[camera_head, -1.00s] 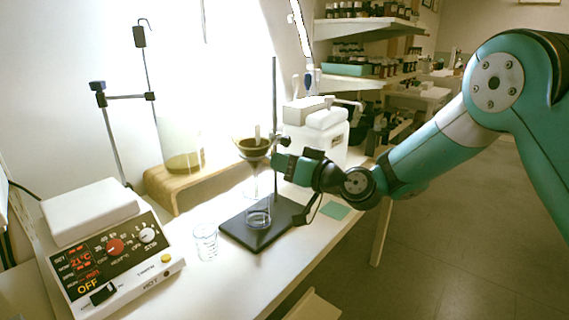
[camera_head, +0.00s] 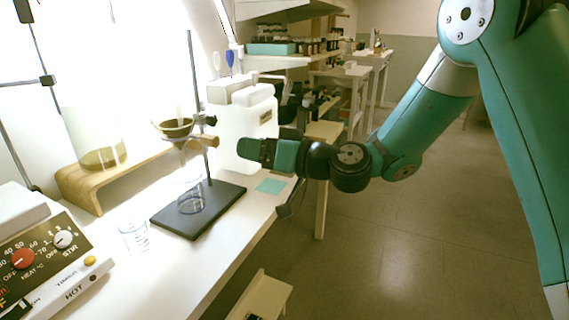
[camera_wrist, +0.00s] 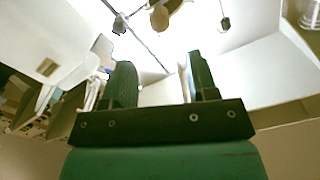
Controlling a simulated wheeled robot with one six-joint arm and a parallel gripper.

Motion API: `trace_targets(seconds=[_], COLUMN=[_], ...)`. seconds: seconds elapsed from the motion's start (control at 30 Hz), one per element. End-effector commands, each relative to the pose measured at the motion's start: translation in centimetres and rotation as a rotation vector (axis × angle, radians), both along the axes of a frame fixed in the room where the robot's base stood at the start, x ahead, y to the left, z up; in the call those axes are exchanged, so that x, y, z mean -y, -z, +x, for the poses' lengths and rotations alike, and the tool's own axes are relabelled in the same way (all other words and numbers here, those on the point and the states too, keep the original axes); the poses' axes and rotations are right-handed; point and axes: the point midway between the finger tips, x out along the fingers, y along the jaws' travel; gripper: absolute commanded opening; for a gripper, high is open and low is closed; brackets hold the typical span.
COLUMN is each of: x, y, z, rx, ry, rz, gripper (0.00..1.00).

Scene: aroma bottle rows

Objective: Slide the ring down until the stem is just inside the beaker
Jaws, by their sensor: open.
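A glass funnel with a brown filter (camera_head: 175,128) sits in a ring held by a clamp (camera_head: 205,121) on a thin upright rod (camera_head: 193,75). A wooden knob (camera_head: 210,141) sticks out at the clamp. The clear stem reaches down towards a small glass beaker (camera_head: 190,196) on the black stand base (camera_head: 222,192). Whether the stem tip is inside the rim is too faint to tell. My gripper (camera_head: 248,151) is open and empty, to the right of the knob and apart from it. Its spread fingers (camera_wrist: 163,80) show in the wrist view.
A white plastic container (camera_head: 245,125) stands behind the gripper. A hotplate (camera_head: 45,260), a graduated beaker (camera_head: 134,237) and a wooden riser (camera_head: 85,188) are at left. A teal pad (camera_head: 270,186) lies near the bench's right edge. The floor at right is clear.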

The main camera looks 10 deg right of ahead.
Motion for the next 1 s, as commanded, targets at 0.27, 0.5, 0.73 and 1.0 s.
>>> trace_targets(seconds=[0.27, 0.5, 0.73, 1.0], x=[4.2, 5.1, 5.1, 0.5], y=[0.2, 0.0, 0.0, 0.2], z=[-3.1, -4.0, -4.0, -11.0], rx=[0.000, 0.001, 0.001, -0.119], ry=[0.004, 0.001, 0.000, -0.263], rz=[0.000, 0.000, -0.001, -0.212], gripper=[0.53, 0.53, 0.53, 0.53])
